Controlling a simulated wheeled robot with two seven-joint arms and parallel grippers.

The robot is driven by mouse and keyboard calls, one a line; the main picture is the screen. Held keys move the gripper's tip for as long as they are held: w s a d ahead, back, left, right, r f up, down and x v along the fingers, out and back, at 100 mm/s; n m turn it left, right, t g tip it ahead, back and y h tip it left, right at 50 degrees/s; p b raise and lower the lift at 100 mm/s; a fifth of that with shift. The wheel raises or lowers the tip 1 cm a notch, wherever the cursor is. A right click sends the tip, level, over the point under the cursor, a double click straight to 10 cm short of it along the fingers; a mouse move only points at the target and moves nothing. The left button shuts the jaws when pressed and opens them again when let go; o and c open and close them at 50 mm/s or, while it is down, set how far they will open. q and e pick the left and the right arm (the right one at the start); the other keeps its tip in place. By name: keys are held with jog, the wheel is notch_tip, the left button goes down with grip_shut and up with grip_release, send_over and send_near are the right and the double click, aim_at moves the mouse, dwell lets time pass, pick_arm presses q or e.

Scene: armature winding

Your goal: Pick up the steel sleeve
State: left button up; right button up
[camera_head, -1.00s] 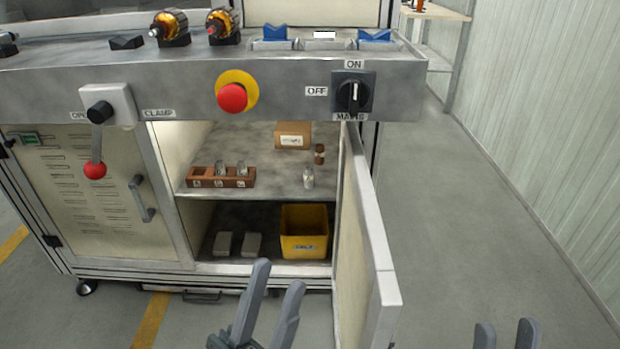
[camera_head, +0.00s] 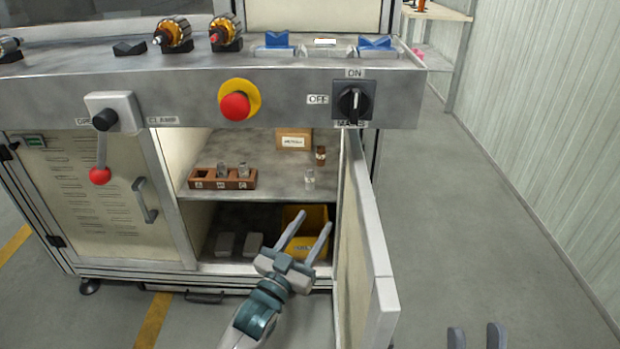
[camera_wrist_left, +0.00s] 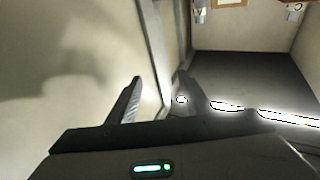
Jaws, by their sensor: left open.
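Several small metallic cylinders are on the upper shelf (camera_head: 265,150) of the open cabinet. Two grey ones, (camera_head: 222,170) and (camera_head: 243,170), stand in a brown wooden rack (camera_head: 205,184). A pale, shiny one (camera_head: 309,178) stands alone to the right; I cannot tell which is the steel sleeve. My left gripper (camera_head: 309,220) is open and empty in front of the cabinet's lower opening, below the lone cylinder. In the left wrist view my left gripper (camera_wrist_left: 158,80) has nothing between its fingers. My right gripper (camera_head: 475,328) shows only two parted fingertips at the bottom edge.
A cabinet door (camera_head: 365,240) stands open to the right of my left gripper. A yellow bin (camera_head: 292,214) and grey blocks (camera_head: 253,243) are on the lower shelf. A brown bottle (camera_head: 321,155) and a cardboard box (camera_head: 293,138) stand behind the lone cylinder.

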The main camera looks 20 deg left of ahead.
pick_arm(q)
jog(key=w+a+f+n+g+y, duration=0.2)
jog(key=w+a+f+y, duration=0.1)
jog(key=w+a, duration=0.5)
jog(key=w, duration=0.3)
jog(key=shift+w+f, duration=0.25)
jog(key=shift+w, duration=0.05)
pick_arm(e)
jog(key=shift+a+f+g, duration=0.45)
jog(key=shift+f+g, duration=0.05)
jog(key=shift+f, duration=0.25)
